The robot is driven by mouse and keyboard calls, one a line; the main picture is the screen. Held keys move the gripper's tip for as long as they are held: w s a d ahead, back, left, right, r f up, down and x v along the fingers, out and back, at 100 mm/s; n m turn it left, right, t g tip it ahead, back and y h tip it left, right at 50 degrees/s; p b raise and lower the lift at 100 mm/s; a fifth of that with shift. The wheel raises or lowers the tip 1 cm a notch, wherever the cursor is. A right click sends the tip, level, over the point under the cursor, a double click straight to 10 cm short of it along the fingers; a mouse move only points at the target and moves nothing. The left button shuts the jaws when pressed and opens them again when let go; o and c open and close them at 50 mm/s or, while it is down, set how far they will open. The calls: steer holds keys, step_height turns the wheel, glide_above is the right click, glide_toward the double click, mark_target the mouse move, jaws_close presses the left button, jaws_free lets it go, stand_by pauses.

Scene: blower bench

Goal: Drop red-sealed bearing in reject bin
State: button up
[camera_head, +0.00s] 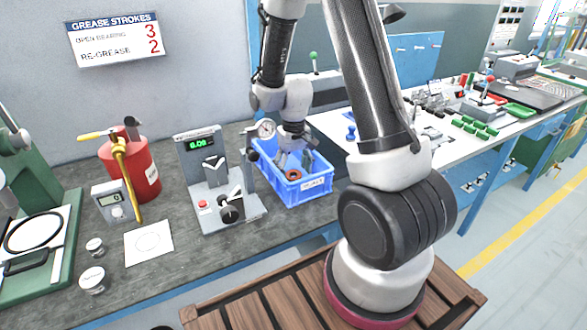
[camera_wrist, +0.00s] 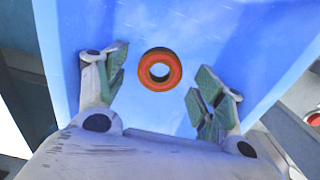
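The red-sealed bearing (camera_head: 293,175), a small orange-red ring with a dark rim, is inside the blue reject bin (camera_head: 284,192). In the wrist view the bearing (camera_wrist: 160,70) appears on the bin's blue floor (camera_wrist: 225,40), apart from both fingers. My gripper (camera_head: 293,160) reaches down into the bin from above. In the wrist view its green-padded fingers (camera_wrist: 160,85) are spread wide, with nothing between the pads. The bin's label is on its front wall.
Left of the bin stands a grey device with a green display (camera_head: 210,180). Further left are a red grease canister (camera_head: 135,170), a small gauge (camera_head: 112,200), a white paper (camera_head: 148,243) and two small jars. A white bench with parts (camera_head: 460,125) is at right.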

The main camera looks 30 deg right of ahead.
step_height(320, 180, up, 12)
stand_by(0.6)
stand_by(0.4)
steer(key=s+r+t, duration=0.2)
steer(key=s+r, duration=0.5)
steer(key=s, duration=0.3)
steer(key=s+d+r+t, duration=0.1)
steer(key=s+r+t, duration=0.1)
steer(key=s+r, duration=0.6)
steer(key=shift+s+d+r, duration=0.2)
steer(key=shift+s+r, duration=0.1)
steer(key=shift+s, duration=0.9)
